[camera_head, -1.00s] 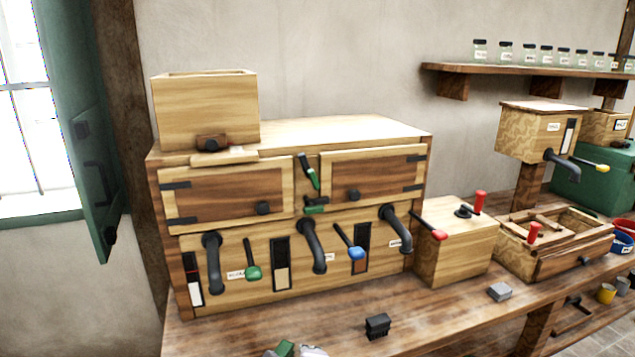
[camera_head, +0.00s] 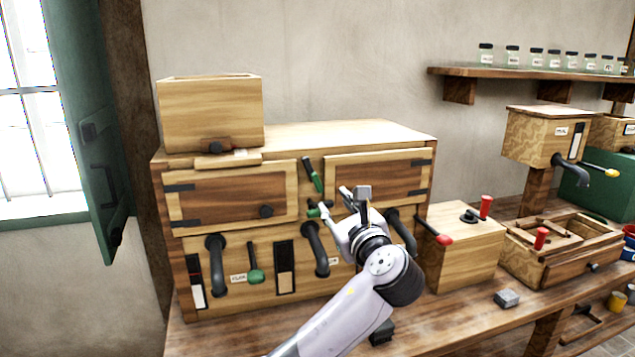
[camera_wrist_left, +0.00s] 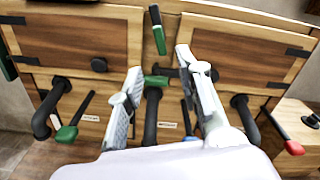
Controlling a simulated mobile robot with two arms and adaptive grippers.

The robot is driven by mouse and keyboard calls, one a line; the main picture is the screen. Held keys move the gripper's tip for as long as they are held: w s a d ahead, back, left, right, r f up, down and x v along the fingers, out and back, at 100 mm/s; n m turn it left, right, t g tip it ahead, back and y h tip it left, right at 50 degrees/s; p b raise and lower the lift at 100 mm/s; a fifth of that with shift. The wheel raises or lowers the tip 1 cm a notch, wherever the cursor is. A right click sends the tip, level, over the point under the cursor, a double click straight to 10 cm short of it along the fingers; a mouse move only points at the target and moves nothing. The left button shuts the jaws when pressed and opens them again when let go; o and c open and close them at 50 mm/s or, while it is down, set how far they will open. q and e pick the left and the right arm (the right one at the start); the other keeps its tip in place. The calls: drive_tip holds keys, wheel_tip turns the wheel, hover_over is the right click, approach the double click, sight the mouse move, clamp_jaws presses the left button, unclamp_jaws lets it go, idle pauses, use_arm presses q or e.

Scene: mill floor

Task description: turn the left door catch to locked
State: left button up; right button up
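A wooden cabinet (camera_head: 245,312) has a left door (camera_head: 225,197) and a right door (camera_head: 375,180), both shut. Between them are two green-handled catches. The upper catch (camera_head: 312,174) is tilted, with its green end down to the right. The lower catch (camera_head: 313,212) lies about level and is partly hidden by my gripper; it also shows in the wrist view (camera_wrist_left: 158,82). I cannot tell which belongs to the left door. My left gripper (camera_head: 341,203) is open and empty in front of the lower catch, its fingers (camera_wrist_left: 160,68) spread either side of it. My right gripper is out of view.
Black spouts (camera_head: 216,265) and a green-ended lever (camera_head: 255,276) stick out below the doors. A red-ended lever (camera_head: 443,239) is to the right. A wooden box (camera_head: 210,115) stands on top. The bench (camera_head: 450,320) has small blocks in front.

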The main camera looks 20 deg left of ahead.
sight(318, 185)
use_arm(q)
drive_tip(key=p+x, duration=0.2)
drive_tip(key=x, duration=1.1)
drive_tip(key=shift+w+a, duration=0.15)
drive_tip(key=shift+w, duration=0.05)
drive_tip(key=shift+c, duration=0.2)
clamp_jaws()
